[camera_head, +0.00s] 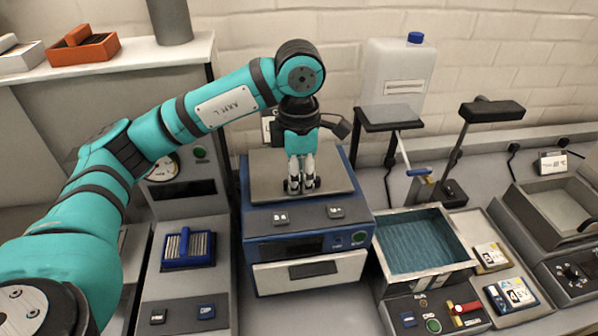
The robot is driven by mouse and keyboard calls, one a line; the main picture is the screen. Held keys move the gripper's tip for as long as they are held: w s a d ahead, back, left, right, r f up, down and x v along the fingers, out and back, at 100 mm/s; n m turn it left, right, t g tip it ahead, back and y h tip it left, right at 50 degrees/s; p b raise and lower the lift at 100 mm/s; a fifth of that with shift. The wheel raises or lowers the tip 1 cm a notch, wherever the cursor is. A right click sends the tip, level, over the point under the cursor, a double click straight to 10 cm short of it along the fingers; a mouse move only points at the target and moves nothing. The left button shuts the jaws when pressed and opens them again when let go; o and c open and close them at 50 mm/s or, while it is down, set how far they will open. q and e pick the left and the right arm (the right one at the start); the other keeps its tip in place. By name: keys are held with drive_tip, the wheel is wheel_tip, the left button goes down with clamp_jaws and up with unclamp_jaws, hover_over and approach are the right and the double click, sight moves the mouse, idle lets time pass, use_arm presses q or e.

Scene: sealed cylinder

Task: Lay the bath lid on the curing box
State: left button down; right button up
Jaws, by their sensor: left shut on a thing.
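The bath lid (267,185), a flat grey plate, is over the top of the curing box (250,215), a blue-sided unit with a white front drawer. The lid looks level and roughly lined up with the box top; I cannot tell whether it rests fully on it. My left gripper (302,186) points straight down at the middle of the lid and is shut on it, its fingertips hiding the grip point. The water bath (455,240), to the right of the box, is uncovered and shows blue-green water. My right gripper is not in view.
A blue rack (188,250) is on the left unit. A grey basin (560,215) is at the far right. Labelled packs (511,294) lie beside the bath.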

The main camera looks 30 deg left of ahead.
use_arm(q)
drive_tip(key=shift+s, duration=0.1)
drive_tip(key=c, duration=1.3)
unclamp_jaws()
wheel_tip(320, 180, up, 12)
drive_tip(key=shift+d, duration=0.1)
